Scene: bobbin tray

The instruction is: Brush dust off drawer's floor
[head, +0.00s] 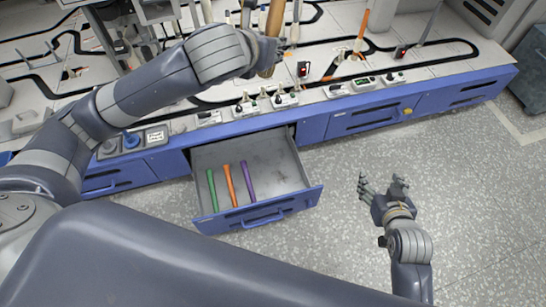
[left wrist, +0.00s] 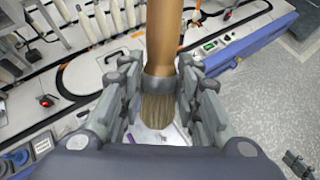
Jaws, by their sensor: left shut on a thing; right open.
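An open drawer (head: 272,158) with a grey floor sticks out from the blue bench front. A green stick (head: 212,190), an orange stick (head: 230,186) and a purple stick (head: 248,181) lie side by side in its left part. Dark smudges mark its floor near the front right. My left gripper (left wrist: 160,95) is shut on a brush (left wrist: 164,40) with a wooden handle and tan bristles. In the head view the brush (head: 272,40) is held upright above the bench top, behind the drawer. My right gripper (head: 383,186) is open and empty, right of the drawer over the floor.
The bench top (head: 440,62) carries a black track, upright rods and small control boxes (head: 270,100) along its front edge. Closed blue drawers (head: 365,116) flank the open one. The speckled floor (head: 480,180) at right is clear.

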